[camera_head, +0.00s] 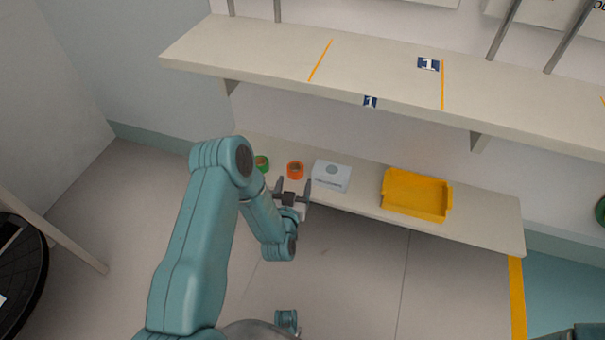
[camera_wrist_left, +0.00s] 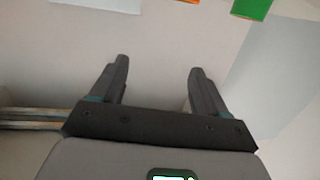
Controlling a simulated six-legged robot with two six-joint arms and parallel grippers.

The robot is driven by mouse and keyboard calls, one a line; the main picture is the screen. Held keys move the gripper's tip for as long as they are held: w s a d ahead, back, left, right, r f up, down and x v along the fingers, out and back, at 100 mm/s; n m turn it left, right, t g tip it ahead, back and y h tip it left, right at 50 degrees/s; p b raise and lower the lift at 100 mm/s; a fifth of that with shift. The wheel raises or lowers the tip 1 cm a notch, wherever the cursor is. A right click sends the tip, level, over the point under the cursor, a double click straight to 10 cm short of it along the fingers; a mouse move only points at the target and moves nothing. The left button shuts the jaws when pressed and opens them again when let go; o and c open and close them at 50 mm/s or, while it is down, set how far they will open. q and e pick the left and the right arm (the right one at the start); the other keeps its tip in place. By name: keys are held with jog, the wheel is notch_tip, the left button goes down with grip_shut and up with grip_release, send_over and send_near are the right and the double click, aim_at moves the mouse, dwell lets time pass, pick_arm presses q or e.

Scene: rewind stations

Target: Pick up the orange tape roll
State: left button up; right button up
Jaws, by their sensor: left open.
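My left gripper (camera_head: 292,186) is open and empty, just in front of the orange roll in the head view. In the left wrist view, the open fingers (camera_wrist_left: 160,75) have nothing between them. A sliver of the orange roll (camera_wrist_left: 186,1) shows at the top edge there, beyond the fingertips. My right gripper is not in view.
A yellow bin (camera_head: 416,195) stands on the lower shelf to the right of the white box. A dark round object (camera_head: 22,270) stands at the far left. The floor in front is open.

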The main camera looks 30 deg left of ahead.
pick_arm(q)
notch_tip(320, 180, down, 6)
jog(key=s+a+f+b, duration=0.1)
jog(key=b, duration=0.6)
send_near(296, 162)
jog(key=shift+g, duration=0.3)
jog(key=x, duration=0.4)
jog(key=shift+w+d+f, duration=0.1)
jog(key=shift+w+f, duration=0.15)
jog(key=shift+w+y+b, duration=0.3)
jog(key=shift+b, duration=0.15)
jog(key=b+x, duration=0.2)
jog(key=x, duration=0.2)
jog(key=shift+f, duration=0.1)
jog(key=shift+w+a, duration=0.2)
jog(key=shift+a, duration=0.1)
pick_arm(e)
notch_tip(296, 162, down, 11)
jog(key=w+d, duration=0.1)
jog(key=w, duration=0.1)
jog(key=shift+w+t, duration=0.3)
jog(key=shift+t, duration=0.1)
pick_arm(q)
jog(key=c, duration=0.7)
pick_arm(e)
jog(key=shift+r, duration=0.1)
pick_arm(q)
jog(key=shift+r, duration=0.25)
